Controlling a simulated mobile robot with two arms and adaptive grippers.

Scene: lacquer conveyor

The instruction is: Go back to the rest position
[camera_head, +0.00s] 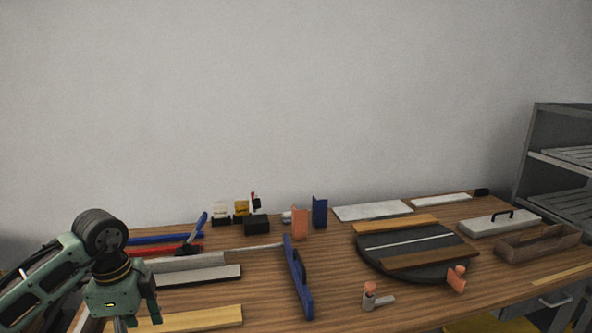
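My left gripper (132,314) is at the lower left, green and dark, pointing down over the left end of the workbench (340,290). A dark finger shows on its right side. Its lower end is cut off by the picture edge, so I cannot tell whether it is open or shut, or whether it holds anything. My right gripper is not in view.
A round dark turntable (400,262) with wooden strips stands right of centre. A blue long tool (298,280) lies mid-bench. Pale boards (200,275) lie at the left.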

